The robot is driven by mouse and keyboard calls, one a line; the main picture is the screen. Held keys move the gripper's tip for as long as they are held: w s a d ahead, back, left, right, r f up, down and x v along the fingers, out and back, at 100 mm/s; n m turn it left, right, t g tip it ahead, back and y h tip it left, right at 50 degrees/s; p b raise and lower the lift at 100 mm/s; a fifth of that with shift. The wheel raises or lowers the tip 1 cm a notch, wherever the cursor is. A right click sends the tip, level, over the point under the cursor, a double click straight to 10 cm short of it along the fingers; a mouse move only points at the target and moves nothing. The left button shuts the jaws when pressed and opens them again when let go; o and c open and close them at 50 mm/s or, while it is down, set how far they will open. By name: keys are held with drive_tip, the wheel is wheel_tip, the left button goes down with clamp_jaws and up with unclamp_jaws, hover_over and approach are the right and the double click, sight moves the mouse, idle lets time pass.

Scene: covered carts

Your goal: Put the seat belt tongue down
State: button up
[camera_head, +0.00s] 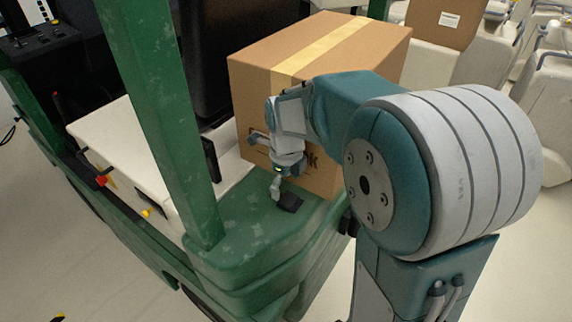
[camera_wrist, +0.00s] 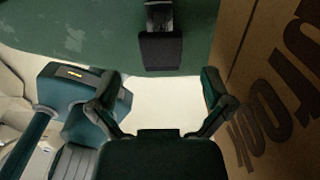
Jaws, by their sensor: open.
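The seat belt tongue (camera_head: 289,203) appears as a small black piece on the green cart ledge, just in front of the cardboard box. In the wrist view the tongue (camera_wrist: 160,50) shows a dark block with a greyish narrower part above it, near the ledge's edge. My gripper (camera_head: 275,188) is just above and beside it in the head view. In the wrist view my gripper (camera_wrist: 159,88) has its fingers spread wide with nothing between them. The tongue is beyond the fingertips, and I see no grip on it. Whether a finger touches it I cannot tell.
The green ledge (camera_head: 238,226) is otherwise clear in front. A large taped cardboard box (camera_head: 325,58) stands close behind my gripper; its printed side (camera_wrist: 265,95) fills the wrist view's right. A green post (camera_head: 160,125) rises at left. Pale covered carts (camera_head: 547,105) stand at right.

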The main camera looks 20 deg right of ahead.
sight(286, 198)
wheel_tip(286, 198, up, 8)
drive_tip(key=r, duration=0.1)
drive_tip(key=s+a+n+t, duration=0.1)
drive_tip(key=s+n+t, duration=0.1)
drive_tip(key=s+n, duration=0.6)
drive_tip(key=s+a+n+t, duration=0.1)
drive_tip(key=s+n+t, duration=0.2)
drive_tip(key=s+n, duration=0.6)
drive_tip(key=r+n, duration=0.1)
drive_tip(key=n, duration=1)
drive_tip(key=shift+s+n+t, duration=0.3)
drive_tip(key=shift+n, duration=0.1)
